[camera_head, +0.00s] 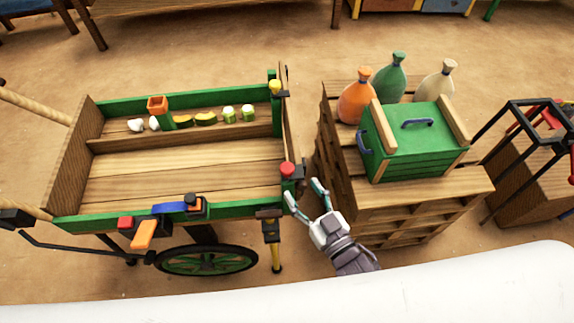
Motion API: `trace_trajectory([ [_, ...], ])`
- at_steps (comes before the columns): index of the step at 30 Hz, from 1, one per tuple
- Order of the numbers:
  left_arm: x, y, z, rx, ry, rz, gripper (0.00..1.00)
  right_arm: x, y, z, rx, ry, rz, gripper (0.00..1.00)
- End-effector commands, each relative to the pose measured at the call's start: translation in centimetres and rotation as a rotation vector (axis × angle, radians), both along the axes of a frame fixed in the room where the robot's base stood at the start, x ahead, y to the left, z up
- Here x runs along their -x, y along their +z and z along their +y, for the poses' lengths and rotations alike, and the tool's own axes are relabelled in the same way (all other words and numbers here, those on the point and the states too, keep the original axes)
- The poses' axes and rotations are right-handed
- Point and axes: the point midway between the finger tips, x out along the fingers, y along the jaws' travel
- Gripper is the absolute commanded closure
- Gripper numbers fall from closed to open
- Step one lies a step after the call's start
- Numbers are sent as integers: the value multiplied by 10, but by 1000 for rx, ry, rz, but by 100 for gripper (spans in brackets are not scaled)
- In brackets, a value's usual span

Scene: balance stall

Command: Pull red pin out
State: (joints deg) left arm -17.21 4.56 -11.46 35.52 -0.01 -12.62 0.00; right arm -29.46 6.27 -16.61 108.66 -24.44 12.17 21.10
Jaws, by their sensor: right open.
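The red pin (287,169) stands upright at the near right corner of the green and wooden cart (180,178). Only its red head shows above a dark fitting. A yellow pin (275,87) is at the cart's far right corner. My right gripper (304,192) is open, its two teal-tipped fingers spread just right of and slightly nearer than the red pin. One finger appears close to the corner post below the pin; I cannot tell whether it touches. Nothing is between the fingers. My left gripper is not in view.
A wooden crate stack (420,205) stands right of the gripper, bearing a green chest (412,148) and orange, green and cream bottles. Vegetables lie in the cart's far compartment. A black metal frame (540,105) is at far right. The cart's wheel (205,260) is in front.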

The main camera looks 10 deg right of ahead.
Motion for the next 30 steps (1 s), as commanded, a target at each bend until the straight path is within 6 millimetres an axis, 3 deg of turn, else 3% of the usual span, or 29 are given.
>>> trace_trajectory([
  [6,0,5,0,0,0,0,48,-43,1,18,-1,0,-3,40],
  [12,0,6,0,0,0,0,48,-67,0,28,-1,0,0,40],
  [24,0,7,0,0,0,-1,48,-74,-1,31,-1,0,1,40],
  [26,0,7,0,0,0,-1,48,-74,-1,31,-1,0,1,47],
  [30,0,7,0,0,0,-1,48,-74,-1,31,-1,0,1,70],
])
